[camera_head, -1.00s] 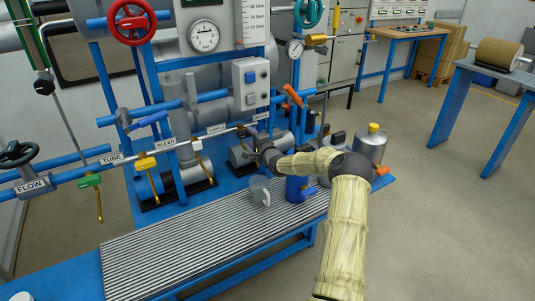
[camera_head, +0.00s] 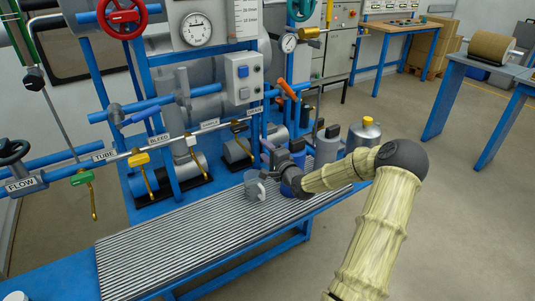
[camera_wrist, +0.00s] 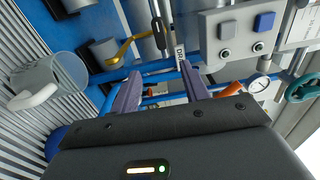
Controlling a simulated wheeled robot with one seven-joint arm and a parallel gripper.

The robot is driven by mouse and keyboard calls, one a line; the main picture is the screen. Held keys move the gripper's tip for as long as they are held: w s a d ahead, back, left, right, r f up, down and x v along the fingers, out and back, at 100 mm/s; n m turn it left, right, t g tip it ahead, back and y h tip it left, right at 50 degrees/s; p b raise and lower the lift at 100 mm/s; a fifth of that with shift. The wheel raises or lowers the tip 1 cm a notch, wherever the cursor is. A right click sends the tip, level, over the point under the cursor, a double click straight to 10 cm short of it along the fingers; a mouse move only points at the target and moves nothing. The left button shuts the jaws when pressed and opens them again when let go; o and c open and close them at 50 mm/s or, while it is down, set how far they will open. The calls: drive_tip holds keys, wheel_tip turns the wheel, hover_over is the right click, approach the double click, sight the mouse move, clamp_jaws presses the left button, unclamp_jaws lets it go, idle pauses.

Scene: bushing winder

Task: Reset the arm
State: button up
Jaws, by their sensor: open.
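My arm reaches in from the lower right in the head view. My gripper (camera_head: 269,152) is just above and beside a clear grey cup (camera_head: 254,186) that stands on the ribbed bench top. In the wrist view my gripper (camera_wrist: 160,88) shows two purple fingers spread apart with nothing between them. The cup (camera_wrist: 42,84) lies to the left there, apart from the fingers. A blue container (camera_head: 289,183) stands partly hidden behind my wrist.
A pipe rig with labelled valves stands behind, including a yellow-handled valve (camera_head: 139,160) and a switch box (camera_head: 243,80). A silver canister with a yellow cap (camera_head: 364,134) stands behind my forearm. The ribbed bench top (camera_head: 180,249) is clear at the left front.

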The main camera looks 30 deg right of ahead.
drive_tip(key=shift+s, duration=0.4)
drive_tip(key=s+a+f+n+g, duration=0.2)
drive_tip(key=a+n+g, duration=0.1)
drive_tip(key=a, duration=0.3)
drive_tip(key=s+a+f+n+g+y, duration=0.1)
drive_tip(key=s+a+f+n+g, duration=0.15)
drive_tip(key=a+n, duration=0.2)
drive_tip(key=s+a+f+n+g, duration=0.1)
drive_tip(key=s+a+n+g, duration=0.15)
drive_tip(key=a, duration=0.35)
drive_tip(key=s+a+r+n+g+h, duration=0.1)
drive_tip(key=s+a+r+n+g, duration=0.15)
drive_tip(key=s, duration=0.45)
drive_tip(key=s+a+r+n+g, duration=0.1)
drive_tip(key=s+a+n+g, duration=0.15)
drive_tip(key=s, duration=0.45)
drive_tip(key=s+a+r+n+g+h, duration=0.1)
drive_tip(key=s+a+n+g, duration=0.2)
drive_tip(key=s, duration=0.5)
wheel_tip(320, 180, up, 15)
drive_tip(key=p, duration=1.5)
drive_tip(key=shift+a+t, duration=0.3)
drive_tip(key=shift+a, duration=0.05)
